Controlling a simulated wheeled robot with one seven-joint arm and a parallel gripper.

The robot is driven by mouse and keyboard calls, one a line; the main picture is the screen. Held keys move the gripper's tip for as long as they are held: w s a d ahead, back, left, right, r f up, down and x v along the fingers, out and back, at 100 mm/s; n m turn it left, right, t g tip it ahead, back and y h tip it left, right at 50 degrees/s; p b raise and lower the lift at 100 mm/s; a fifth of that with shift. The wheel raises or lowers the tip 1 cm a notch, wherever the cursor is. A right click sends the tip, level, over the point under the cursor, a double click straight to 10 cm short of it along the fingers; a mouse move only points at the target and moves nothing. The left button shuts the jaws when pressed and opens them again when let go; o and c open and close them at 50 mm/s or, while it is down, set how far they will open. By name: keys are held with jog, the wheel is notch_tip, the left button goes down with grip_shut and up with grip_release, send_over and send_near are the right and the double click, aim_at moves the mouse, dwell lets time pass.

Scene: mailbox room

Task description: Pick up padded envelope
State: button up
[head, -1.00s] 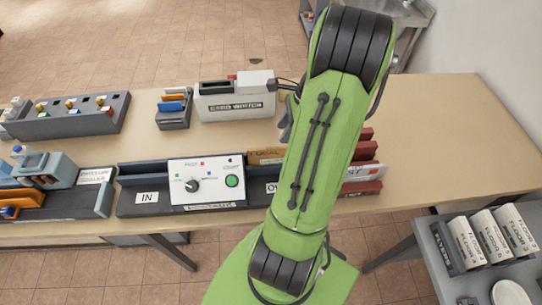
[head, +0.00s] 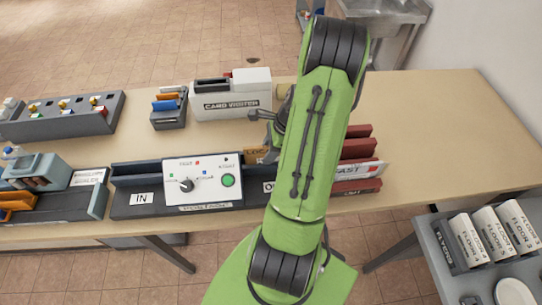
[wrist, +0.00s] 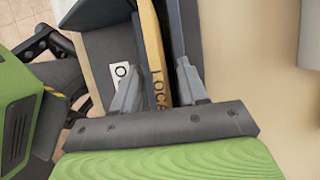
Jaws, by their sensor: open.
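A tan-orange, thin upright piece marked LOCAL, which looks like the padded envelope (head: 257,154), stands at the OUT end of the grey postage machine (head: 203,179). In the head view my arm hides part of it. In the wrist view the envelope (wrist: 152,45) stands on edge between dark walls, with its lettering near the fingertips. My gripper (wrist: 158,82) is open, with one finger on each side of the envelope. I cannot tell whether either finger touches it. In the head view my gripper (head: 268,128) shows partly beside my arm, above the machine's back.
A white card machine (head: 230,98) and a small card rack (head: 169,108) stand behind. Red holders (head: 360,150), one marked FAST, stand right of my arm. A grey sealer (head: 40,168) is at left. The table's right side (head: 440,120) is clear. A grey cart (head: 450,280) holds floor-labelled boxes.

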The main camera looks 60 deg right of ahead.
jog(key=shift+f, duration=0.1)
jog(key=shift+c, duration=0.4)
grip_shut()
